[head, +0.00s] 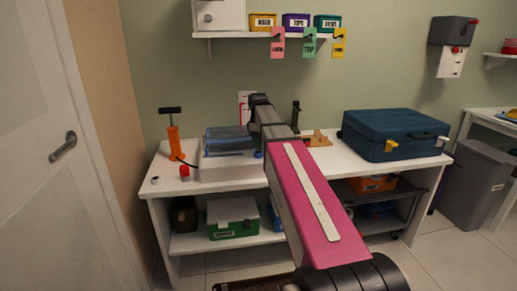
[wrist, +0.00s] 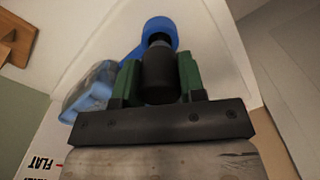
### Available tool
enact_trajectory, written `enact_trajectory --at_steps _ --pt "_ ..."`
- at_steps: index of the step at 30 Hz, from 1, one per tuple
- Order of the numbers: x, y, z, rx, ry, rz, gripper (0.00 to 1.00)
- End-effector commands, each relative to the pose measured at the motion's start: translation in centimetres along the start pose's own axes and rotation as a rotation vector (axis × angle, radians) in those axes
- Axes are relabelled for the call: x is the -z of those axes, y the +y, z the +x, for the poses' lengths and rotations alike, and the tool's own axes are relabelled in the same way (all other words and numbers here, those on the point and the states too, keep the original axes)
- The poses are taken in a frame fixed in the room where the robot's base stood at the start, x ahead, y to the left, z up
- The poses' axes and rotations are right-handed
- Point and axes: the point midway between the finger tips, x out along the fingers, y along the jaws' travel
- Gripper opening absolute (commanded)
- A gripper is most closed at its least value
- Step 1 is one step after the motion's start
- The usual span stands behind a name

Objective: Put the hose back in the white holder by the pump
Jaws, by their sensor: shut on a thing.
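My gripper (wrist: 160,78) is shut on a black cylindrical piece, apparently the hose end (wrist: 160,72), between its green fingers in the wrist view. A blue ring (wrist: 160,27) lies just beyond its tip; I cannot tell whether they touch. In the head view my arm hides the fingers and held piece. The orange pump (head: 174,143) stands upright at the bench's left end. A thin dark hose (head: 184,162) runs from its base towards the white box. A small white piece with a dark top (head: 155,180), possibly the holder, sits left of the pump's front.
A red-capped item (head: 184,173) stands before the pump. A dark blue suitcase (head: 392,133) fills the bench's right. A dark green upright item (head: 295,115) stands behind my arm. A shelf (head: 232,35) hangs above.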

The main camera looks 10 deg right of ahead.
Motion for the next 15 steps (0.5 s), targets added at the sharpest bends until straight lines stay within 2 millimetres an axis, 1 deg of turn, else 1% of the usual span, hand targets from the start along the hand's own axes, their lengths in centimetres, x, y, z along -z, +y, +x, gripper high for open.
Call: enact_trajectory --at_steps 8,15 --pt "0.0 0.0 -0.2 0.000 0.000 0.000 0.04" --pt "0.0 0.0 -1.1 0.000 0.000 0.000 0.04"
